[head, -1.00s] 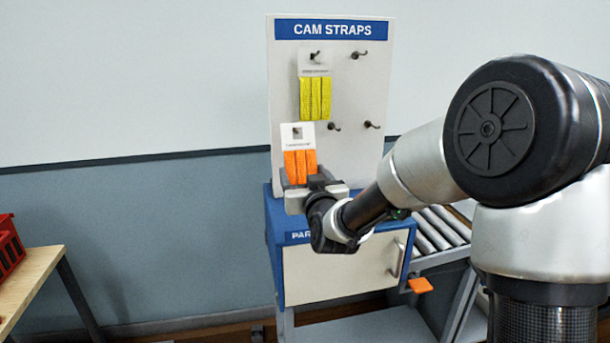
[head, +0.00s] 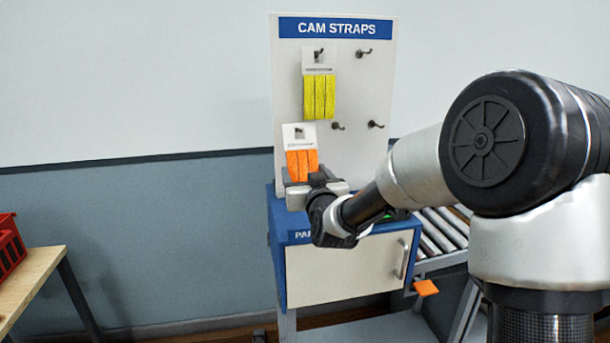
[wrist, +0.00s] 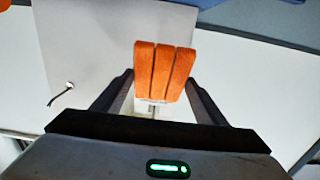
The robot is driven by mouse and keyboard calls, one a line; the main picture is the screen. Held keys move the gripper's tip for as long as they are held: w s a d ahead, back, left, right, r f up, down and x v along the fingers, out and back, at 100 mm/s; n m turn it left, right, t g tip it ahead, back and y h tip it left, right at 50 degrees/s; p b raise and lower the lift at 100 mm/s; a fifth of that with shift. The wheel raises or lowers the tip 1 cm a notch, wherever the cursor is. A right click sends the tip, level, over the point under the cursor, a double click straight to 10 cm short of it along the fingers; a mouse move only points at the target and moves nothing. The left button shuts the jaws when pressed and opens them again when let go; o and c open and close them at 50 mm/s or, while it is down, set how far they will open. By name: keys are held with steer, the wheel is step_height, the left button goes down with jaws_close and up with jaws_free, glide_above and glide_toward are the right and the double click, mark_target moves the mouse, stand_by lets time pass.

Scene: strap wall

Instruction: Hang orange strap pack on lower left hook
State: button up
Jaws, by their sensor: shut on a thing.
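The orange strap pack (head: 302,164) has a white card top with a square hole. It is upright in front of the lower left of the white board (head: 350,90). My gripper (head: 315,183) is shut on its lower part. In the wrist view the orange straps (wrist: 164,72) show between the fingers (wrist: 158,100). A dark mark shows in the card's hole, too small to tell whether it is a hook. Two bare lower hooks (head: 338,126) (head: 376,125) show right of the pack. The board behind the pack is hidden. I cannot tell whether the card touches it.
A yellow strap pack (head: 319,97) hangs on the upper left hook, above the orange pack. The upper right hook (head: 363,52) is bare. A blue and white cabinet (head: 345,270) stands below the board, with a roller conveyor (head: 440,230) to its right.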

stand_by(0.3)
steer(key=o, duration=1.2)
steer(key=shift+c, duration=0.2)
